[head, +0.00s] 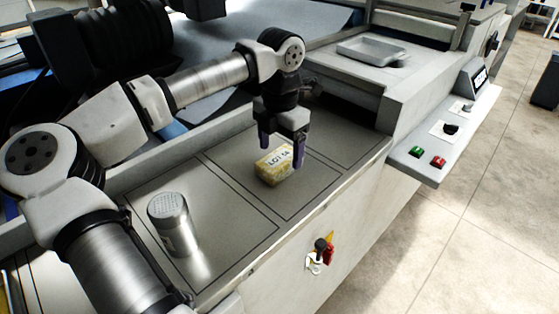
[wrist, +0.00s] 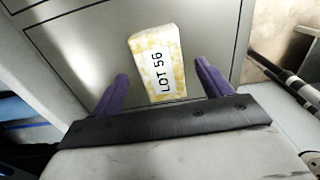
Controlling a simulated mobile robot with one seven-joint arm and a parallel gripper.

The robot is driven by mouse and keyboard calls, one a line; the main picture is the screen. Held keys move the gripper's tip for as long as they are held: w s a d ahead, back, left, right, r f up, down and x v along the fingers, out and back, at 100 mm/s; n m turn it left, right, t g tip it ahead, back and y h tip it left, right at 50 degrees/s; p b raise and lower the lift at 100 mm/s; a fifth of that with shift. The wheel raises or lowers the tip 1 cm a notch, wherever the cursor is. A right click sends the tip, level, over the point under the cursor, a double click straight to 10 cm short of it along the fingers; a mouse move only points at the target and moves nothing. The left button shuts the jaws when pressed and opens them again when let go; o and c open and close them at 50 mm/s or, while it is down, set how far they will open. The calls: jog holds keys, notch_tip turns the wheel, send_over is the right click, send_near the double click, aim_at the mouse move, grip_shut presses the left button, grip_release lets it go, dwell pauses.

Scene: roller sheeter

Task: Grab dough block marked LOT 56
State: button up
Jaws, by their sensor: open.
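The dough block (head: 272,171) is pale yellow and crumbly-looking, with a white label on top. It rests on the grey surface inside a dark outlined area. In the wrist view the same block (wrist: 157,62) shows the label "LOT 56" clearly. My gripper (head: 283,160) is open just above and around the block, its purple fingers pointing down. In the wrist view my gripper's fingers (wrist: 165,85) stand on either side of the block's near end, with gaps on both sides. The head view does not show whether they touch it.
A metal shaker with a perforated top (head: 173,222) stands on the outlined area to the left. A shallow metal tray (head: 370,50) sits on the raised machine part at the back right. A control panel with green and red buttons (head: 430,157) juts out on the right.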

aim_at(279, 158)
jog(key=f, duration=0.3)
jog(key=shift+s+f+p, duration=0.1)
jog(key=shift+s+p, duration=0.1)
jog(key=shift+p, duration=0.1)
jog(key=c, duration=1.2)
